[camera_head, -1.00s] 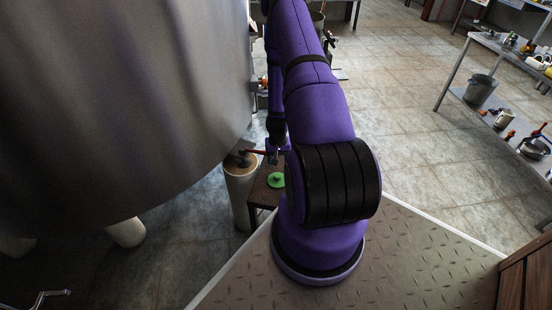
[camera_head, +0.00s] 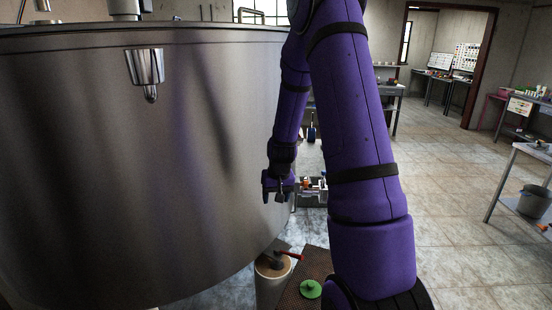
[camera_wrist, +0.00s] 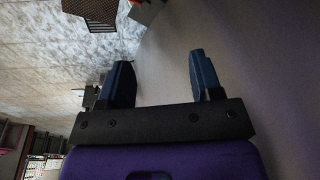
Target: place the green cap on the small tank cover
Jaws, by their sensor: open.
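The green cap (camera_head: 311,289) lies on a small dark stand (camera_head: 318,264) low in the head view, right of a pale cylinder. My gripper (camera_head: 280,196) hangs above and a little left of the cap, clear of it, beside the steel tank wall. In the wrist view my gripper (camera_wrist: 158,80) is open, its two blue fingers apart with nothing between them. The large steel tank (camera_head: 140,170) fills the left of the head view. I cannot make out the small tank cover; the tank's top shows only as a thin edge.
A pale cylinder (camera_head: 268,288) with a red-handled tool (camera_head: 290,254) on top stands beside the stand. A steel fitting (camera_head: 146,68) juts from the tank wall. A metal table (camera_head: 526,180) with a bucket (camera_head: 534,202) stands at right. The tiled floor between is open.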

